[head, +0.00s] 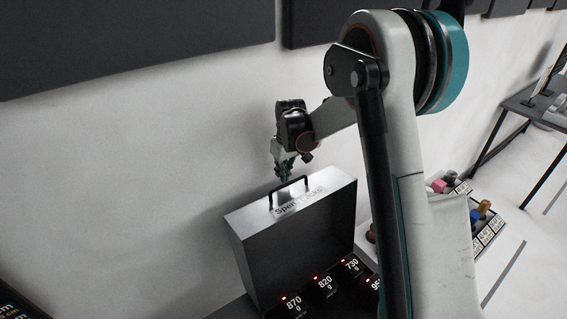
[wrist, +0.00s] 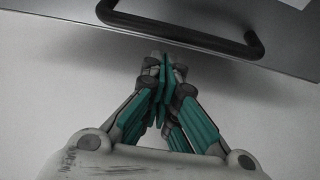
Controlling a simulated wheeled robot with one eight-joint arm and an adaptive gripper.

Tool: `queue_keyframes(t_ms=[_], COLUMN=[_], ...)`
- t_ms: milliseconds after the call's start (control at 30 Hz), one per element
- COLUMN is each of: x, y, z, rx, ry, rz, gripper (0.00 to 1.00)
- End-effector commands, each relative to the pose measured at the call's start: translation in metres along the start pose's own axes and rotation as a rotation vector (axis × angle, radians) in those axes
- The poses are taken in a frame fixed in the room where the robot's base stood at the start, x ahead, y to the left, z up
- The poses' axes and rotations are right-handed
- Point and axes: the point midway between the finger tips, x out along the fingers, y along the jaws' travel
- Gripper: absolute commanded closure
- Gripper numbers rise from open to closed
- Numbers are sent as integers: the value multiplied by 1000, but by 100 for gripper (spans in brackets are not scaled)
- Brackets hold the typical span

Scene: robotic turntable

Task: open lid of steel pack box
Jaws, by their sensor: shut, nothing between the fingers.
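The steel pack box (head: 265,267) stands against the pale wall in the head view. My gripper (head: 285,176) is shut and empty, just above and behind the handle in the head view. In the wrist view its fingertips (wrist: 162,62) are together near the lid's edge, apart from the bar in the picture. Contact with the lid cannot be told.
At the right, a pale tray (head: 481,247) holds small coloured items, with a dark table (head: 520,105) beyond. The wall left of the box is bare.

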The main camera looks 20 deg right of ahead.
Motion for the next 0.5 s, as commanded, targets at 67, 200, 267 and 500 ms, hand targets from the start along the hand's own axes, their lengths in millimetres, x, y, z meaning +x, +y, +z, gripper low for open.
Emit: queue_keyframes(t_ms=[67,200,267,500], x=[10,22,24,26], y=[0,0,0,0], z=[0,0,0,0], rx=[0,-1,-1,-1], ry=[0,0,0,0], rz=[0,0,0,0], gripper=[100,100,100,100])
